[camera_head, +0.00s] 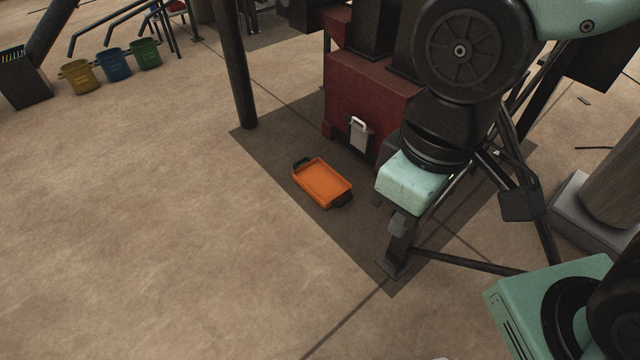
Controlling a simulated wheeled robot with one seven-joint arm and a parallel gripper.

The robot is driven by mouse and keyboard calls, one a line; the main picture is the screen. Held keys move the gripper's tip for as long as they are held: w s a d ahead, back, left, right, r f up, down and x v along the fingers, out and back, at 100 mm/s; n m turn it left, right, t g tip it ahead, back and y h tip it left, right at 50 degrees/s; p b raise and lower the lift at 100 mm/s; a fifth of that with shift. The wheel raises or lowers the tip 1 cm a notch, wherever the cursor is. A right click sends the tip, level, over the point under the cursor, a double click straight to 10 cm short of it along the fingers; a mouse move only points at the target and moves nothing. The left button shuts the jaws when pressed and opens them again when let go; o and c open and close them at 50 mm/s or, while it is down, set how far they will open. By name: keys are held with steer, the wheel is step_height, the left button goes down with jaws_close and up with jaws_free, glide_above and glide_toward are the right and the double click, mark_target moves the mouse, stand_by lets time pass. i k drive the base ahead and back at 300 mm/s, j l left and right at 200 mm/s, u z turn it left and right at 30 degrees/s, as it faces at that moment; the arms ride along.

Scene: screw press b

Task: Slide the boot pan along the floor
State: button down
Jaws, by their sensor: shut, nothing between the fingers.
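The boot pan is a shallow orange tray (322,183) with a black handle at each end. It lies flat on the dark floor mat, in front of the red machine. My gripper (398,226) hangs below my mint-green wrist, to the right of the pan and apart from it in the picture. Its fingers look small and dark against a black frame leg behind them. It is shut and holds nothing. The pan is fully visible.
The red press body (362,95) with a white handle (359,132) stands behind the pan. A dark post (235,70) rises at the mat's back left corner. Black frame legs (470,262) stand to the right. Open tan floor lies left and in front.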

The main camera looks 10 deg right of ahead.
mark_target(321, 183)
steer(key=i+j+z, duration=0.25)
steer(key=i+j, duration=0.45)
steer(key=i, duration=0.4)
steer(key=i+j+z, duration=0.25)
steer(key=i+j, duration=0.7)
steer(key=i, duration=0.1)
